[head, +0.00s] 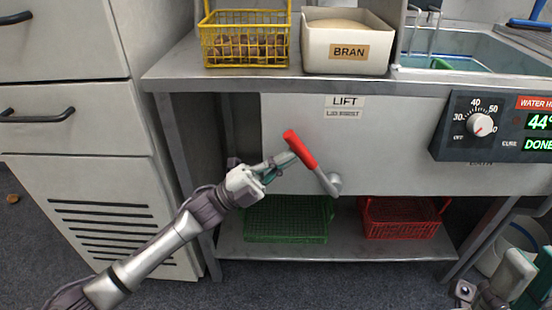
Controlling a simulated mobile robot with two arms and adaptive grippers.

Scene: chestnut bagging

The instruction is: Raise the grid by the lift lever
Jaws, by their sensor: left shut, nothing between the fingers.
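The lift lever (300,150) has a red grip and a grey hub at its lower right on the white front panel. It tilts up to the left, below the LIFT label (345,101). My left gripper (287,160) is shut, with its fingertips at the left side of the red grip. I cannot tell whether they touch it. Nothing shows between the fingers. The sink basin (480,52) at the upper right holds water and something green, too small to identify as the grid. My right gripper (512,280) shows partly at the lower right corner; its fingers are unclear.
A yellow wire basket (245,17) of chestnuts and a BRAN tub (347,63) stand on the counter. A control box (495,125) with a dial juts out right of the lever. Green (285,222) and red (400,218) crates sit on the lower shelf.

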